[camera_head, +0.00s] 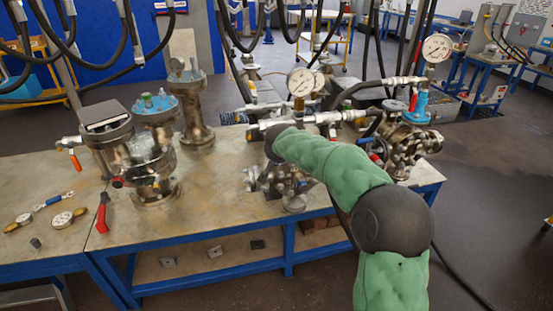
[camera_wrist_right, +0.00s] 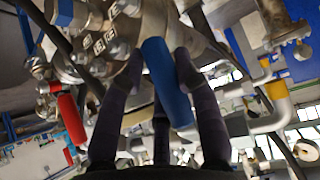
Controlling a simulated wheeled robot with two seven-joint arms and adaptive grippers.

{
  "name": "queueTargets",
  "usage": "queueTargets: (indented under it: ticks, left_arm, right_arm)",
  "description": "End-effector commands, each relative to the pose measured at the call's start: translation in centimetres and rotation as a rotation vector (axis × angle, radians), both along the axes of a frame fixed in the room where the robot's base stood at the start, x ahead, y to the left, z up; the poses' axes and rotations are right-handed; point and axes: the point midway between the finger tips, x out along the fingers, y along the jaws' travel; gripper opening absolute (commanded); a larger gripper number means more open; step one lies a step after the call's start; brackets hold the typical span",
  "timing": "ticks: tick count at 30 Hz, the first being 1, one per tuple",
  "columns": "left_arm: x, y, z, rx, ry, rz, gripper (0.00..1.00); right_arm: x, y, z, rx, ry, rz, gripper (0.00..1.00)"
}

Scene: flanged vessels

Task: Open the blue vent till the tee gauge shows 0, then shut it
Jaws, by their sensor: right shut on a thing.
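My right gripper (camera_wrist_right: 160,62) is shut on a blue vent handle (camera_wrist_right: 167,88) in the right wrist view, one dark finger on each side of it. In the head view my green-sleeved right arm comes in from the lower right, and its dark wrist covers the gripper and the blue handle. A round white gauge (camera_head: 301,82) stands upright on the pipework just behind the wrist, likely the tee gauge; its needle is too small to read surely. A second white gauge (camera_head: 436,47) stands above a blue fitting (camera_head: 418,104) at the right. My left gripper is not in view.
Flanged vessels (camera_head: 150,165) stand on the left part of the bench (camera_head: 222,213). Hoses (camera_head: 358,92) hang around the middle pipework. The bench front between the vessels is clear.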

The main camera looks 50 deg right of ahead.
Motion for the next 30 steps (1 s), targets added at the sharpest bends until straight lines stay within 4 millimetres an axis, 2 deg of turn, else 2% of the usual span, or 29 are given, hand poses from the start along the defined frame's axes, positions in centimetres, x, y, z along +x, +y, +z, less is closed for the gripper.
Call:
queueTargets:
  ticks: [9, 10, 12, 23, 30]
  left_arm:
    - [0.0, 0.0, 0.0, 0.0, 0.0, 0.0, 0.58]
    - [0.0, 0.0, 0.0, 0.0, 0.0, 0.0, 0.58]
    - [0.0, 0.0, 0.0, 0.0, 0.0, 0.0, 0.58]
    - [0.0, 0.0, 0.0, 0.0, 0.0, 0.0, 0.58]
    - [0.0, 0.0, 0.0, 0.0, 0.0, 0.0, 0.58]
  right_arm:
    - [-0.1, -0.1, 0.1, -0.005, 0.002, 0.001, 0.0]
    - [0.0, -0.1, 0.1, -0.005, 0.002, 0.001, 0.38]
    - [-0.1, -0.1, 0.1, -0.004, 0.001, 0.0, 0.58]
    - [-0.1, 0.0, 0.1, -0.003, 0.0, 0.001, 0.58]
    - [-1.4, 1.3, 2.1, -0.003, -0.004, 0.001, 0.58]
